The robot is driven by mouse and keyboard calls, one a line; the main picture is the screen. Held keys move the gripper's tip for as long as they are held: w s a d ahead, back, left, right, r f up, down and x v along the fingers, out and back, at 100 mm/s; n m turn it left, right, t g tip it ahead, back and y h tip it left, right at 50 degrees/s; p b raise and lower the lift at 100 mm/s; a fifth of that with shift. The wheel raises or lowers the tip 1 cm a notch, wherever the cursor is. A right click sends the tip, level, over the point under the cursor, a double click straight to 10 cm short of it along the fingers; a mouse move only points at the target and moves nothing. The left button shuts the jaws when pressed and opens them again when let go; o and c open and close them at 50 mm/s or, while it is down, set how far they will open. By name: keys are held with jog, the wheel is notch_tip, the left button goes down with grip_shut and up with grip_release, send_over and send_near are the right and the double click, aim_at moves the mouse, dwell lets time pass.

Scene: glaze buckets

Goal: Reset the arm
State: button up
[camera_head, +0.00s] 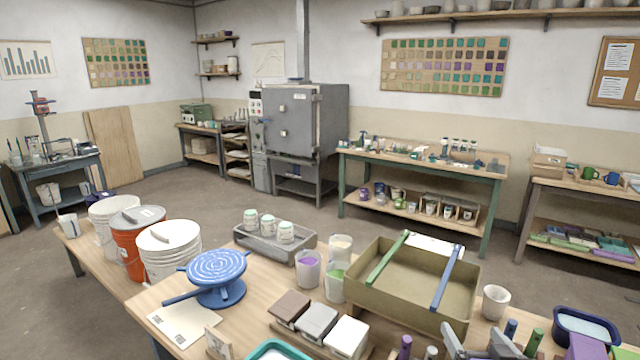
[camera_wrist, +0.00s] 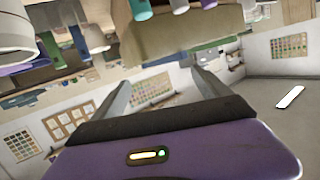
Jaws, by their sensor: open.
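My gripper (camera_wrist: 160,78) shows in the wrist view with its two grey fingers spread apart and nothing between them. Its purple body fills the bottom of that view. The wrist picture appears turned over, with the bench and its cups along the top. In the head view, grey parts that look like my fingers rise at the bottom edge, right of centre, but most of the arm is out of the frame.
The near bench holds a tan basin (camera_head: 400,290) with green and blue bars across it, a blue banding wheel (camera_head: 217,270), a grey tray (camera_head: 270,253), a white cup (camera_head: 495,302) and a blue tub (camera_head: 585,328). Buckets (camera_head: 140,235) stand at left. Open floor lies behind the bench.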

jog(key=s+a, duration=0.3)
jog(key=s, duration=1.2)
jog(key=s+a+f+n+y, duration=0.1)
jog(key=s+a, duration=0.3)
jog(key=s, duration=1.2)
jog(key=s+a+n, duration=0.1)
jog(key=s+a, duration=0.3)
jog(key=s, duration=1.1)
jog(key=shift+s+a+f+g, duration=0.15)
jog(key=shift+s+a+g, duration=0.1)
jog(key=shift+s+g, duration=0.1)
jog(key=shift+c, duration=0.2)
